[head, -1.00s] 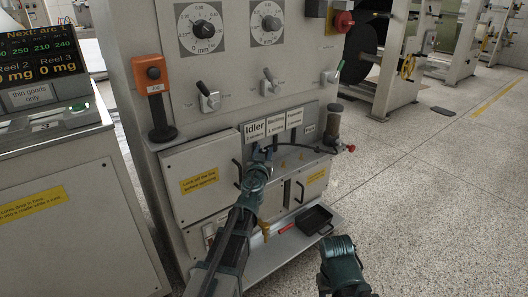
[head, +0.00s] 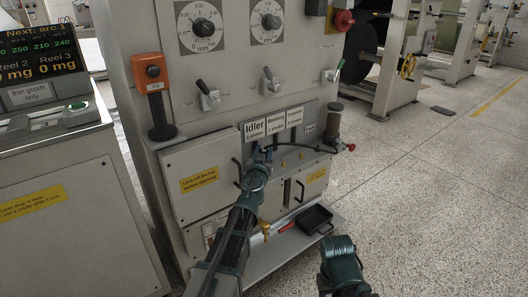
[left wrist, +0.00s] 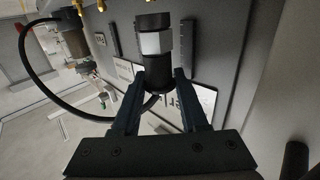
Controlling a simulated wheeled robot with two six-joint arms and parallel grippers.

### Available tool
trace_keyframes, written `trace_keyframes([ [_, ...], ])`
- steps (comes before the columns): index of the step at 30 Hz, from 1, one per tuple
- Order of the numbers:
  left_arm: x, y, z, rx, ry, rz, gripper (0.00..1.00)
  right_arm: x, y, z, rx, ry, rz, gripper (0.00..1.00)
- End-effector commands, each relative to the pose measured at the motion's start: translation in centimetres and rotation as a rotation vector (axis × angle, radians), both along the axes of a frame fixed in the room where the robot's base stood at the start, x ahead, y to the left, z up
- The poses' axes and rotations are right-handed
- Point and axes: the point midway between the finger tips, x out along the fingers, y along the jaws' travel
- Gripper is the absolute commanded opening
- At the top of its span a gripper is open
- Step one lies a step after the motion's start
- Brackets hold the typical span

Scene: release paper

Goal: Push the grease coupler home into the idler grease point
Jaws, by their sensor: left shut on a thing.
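My left gripper (head: 266,149) reaches the grease panel under the Idler label (head: 255,131). In the left wrist view the left gripper (left wrist: 159,76) is shut on the grease coupler (left wrist: 155,44), a black cylinder with a pale band. The coupler points up in that view, towards a brass grease point (left wrist: 151,2) at the top edge. I cannot tell whether they touch. In the head view the gripper hides the coupler and the idler grease point. My right arm shows at the bottom, but its gripper does not.
A black hose (left wrist: 43,110) loops from the coupler's lower end to the grease canister (head: 333,118). Other brass points (head: 284,163) sit to the right on the panel.

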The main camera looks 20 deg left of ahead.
Motion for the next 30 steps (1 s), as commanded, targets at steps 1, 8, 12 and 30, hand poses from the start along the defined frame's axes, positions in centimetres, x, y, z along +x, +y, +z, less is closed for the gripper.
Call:
trace_keyframes([
  [1,0.0,0.0,-0.3,0.0,0.0,0.0,0.0,0.0,0.0,-0.3,0.0,0.0,0.0,0.5],
  [8,0.0,0.0,-0.8,0.0,0.0,0.0,0.0,0.0,0.0,-0.8,0.0,0.0,0.0,0.5],
  [12,0.0,0.0,-1.1,0.0,0.0,0.0,0.0,0.0,0.0,-1.1,0.0,0.0,0.0,0.5],
  [30,0.0,0.0,-2.6,0.0,0.0,0.0,0.0,0.0,0.0,-2.6,0.0,0.0,0.0,0.5],
])
